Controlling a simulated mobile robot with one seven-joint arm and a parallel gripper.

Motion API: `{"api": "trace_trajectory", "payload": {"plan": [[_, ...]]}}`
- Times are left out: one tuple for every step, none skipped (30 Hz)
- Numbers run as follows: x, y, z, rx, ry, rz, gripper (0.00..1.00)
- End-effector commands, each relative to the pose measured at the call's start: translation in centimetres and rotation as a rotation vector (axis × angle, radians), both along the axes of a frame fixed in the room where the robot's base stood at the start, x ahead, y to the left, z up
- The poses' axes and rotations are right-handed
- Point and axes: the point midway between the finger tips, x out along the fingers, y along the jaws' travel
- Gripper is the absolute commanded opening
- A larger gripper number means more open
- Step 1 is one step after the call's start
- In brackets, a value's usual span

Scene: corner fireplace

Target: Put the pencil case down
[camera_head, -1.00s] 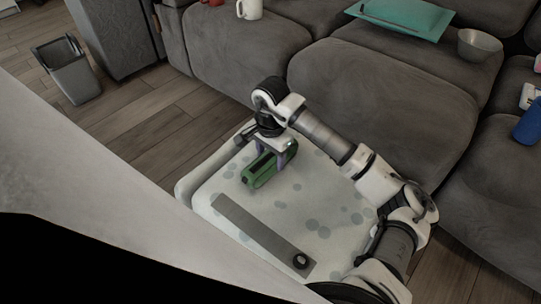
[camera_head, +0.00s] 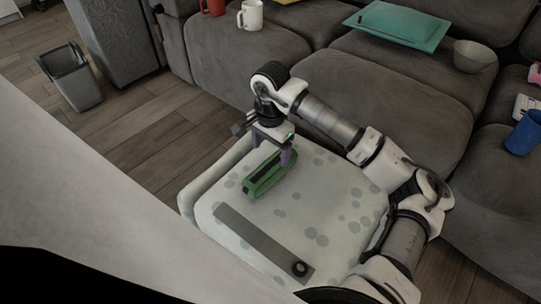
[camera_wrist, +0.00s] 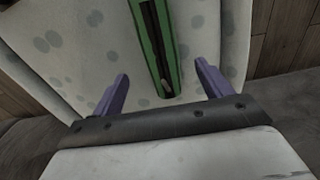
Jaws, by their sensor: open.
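The green pencil case (camera_head: 267,178) with a dark strip along its top lies on the white spotted surface (camera_head: 318,212), close to its far left edge. In the wrist view the pencil case (camera_wrist: 153,48) runs away from me, its near end between and just beyond my fingers. My gripper (camera_head: 272,152) is above the far part of the case, pointing down. In the wrist view the two purple fingers of my gripper (camera_wrist: 160,85) stand wide apart, with clear gaps on both sides of the case.
A grey strip with a dark round knob (camera_head: 262,240) lies on the same surface. A grey couch (camera_head: 375,105) stands behind, holding a white mug (camera_head: 250,15), a teal cushion (camera_head: 395,27), a bowl (camera_head: 474,55) and a blue cup (camera_head: 525,132). A bin (camera_head: 72,77) stands on the floor.

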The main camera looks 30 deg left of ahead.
Motion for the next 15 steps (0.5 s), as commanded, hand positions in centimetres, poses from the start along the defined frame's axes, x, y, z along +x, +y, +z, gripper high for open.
{"api": "trace_trajectory", "payload": {"plan": [[0.1,0.0,1.5,-0.001,-0.004,0.000,0.78],[0.1,0.0,2.0,-0.001,-0.004,0.000,0.78],[0.0,0.0,2.6,0.000,-0.003,0.000,0.78],[0.0,0.0,3.0,0.000,-0.003,0.000,0.78],[0.0,0.0,3.4,-0.001,-0.002,0.000,0.78],[0.0,0.0,3.9,0.000,-0.002,0.000,0.78],[0.0,0.0,4.1,0.000,-0.001,0.000,0.78],[0.0,0.0,4.3,0.000,-0.001,0.000,0.78],[0.0,0.0,4.5,0.000,0.000,0.000,0.78],[0.0,0.0,4.7,0.000,0.000,0.000,0.78],[0.0,0.0,4.7,0.000,0.000,0.000,0.78],[0.0,0.0,4.8,0.000,0.001,0.000,0.78],[0.0,0.0,4.8,0.000,0.001,0.000,0.78],[0.0,0.0,4.8,0.000,0.001,0.000,0.78],[0.0,0.0,4.8,0.000,0.001,0.000,0.78]]}}
